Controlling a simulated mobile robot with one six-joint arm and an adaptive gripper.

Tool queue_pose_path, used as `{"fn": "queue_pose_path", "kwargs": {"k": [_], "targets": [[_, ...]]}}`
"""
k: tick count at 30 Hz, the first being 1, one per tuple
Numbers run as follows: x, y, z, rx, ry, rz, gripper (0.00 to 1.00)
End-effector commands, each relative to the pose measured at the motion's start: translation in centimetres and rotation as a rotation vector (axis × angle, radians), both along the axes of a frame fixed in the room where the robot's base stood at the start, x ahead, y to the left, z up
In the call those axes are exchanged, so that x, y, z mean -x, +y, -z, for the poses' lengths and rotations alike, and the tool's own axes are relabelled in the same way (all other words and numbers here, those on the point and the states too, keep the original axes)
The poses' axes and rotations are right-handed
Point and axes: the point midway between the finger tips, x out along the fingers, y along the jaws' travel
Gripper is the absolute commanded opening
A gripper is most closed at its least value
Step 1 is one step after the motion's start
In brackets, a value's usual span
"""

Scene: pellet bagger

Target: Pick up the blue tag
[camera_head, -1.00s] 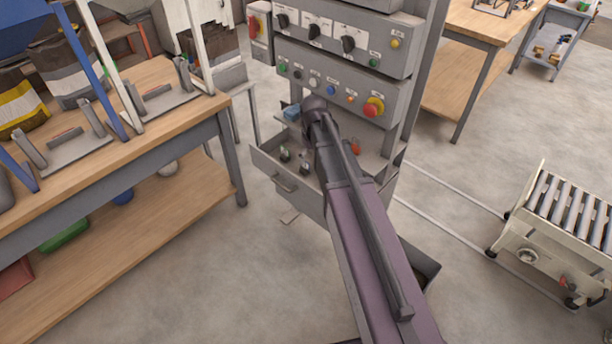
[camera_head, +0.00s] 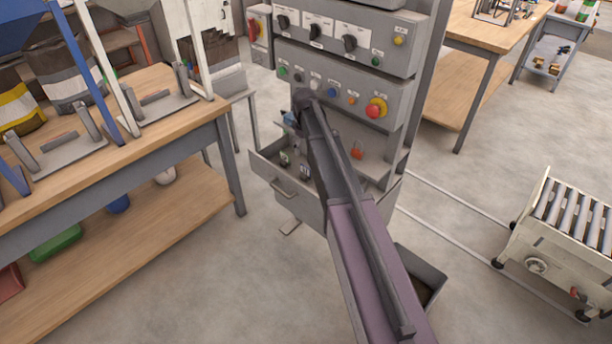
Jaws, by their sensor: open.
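A small blue item (camera_head: 289,118) shows on the shelf of the grey control cabinet, just left of the end of my arm. My arm partly covers it, and it is too small to tell for sure that it is the blue tag. My arm reaches up across the cabinet's open drawer, its far end in front of the lower row of buttons. My gripper is hidden behind the arm, so its fingers and its distance from the blue item cannot be seen.
The open drawer (camera_head: 283,189) holds small items. A red emergency button (camera_head: 375,108) sits on the cabinet. A wooden bench (camera_head: 170,112) stands left and a roller conveyor (camera_head: 560,240) right.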

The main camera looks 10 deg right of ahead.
Motion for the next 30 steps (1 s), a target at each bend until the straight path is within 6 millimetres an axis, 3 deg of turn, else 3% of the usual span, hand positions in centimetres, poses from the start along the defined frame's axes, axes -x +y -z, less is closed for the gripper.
{"fn": "queue_pose_path", "kwargs": {"k": [30], "targets": [[0.0, -0.2, 7.4, 0.000, 0.000, 0.002, 0.86]]}}
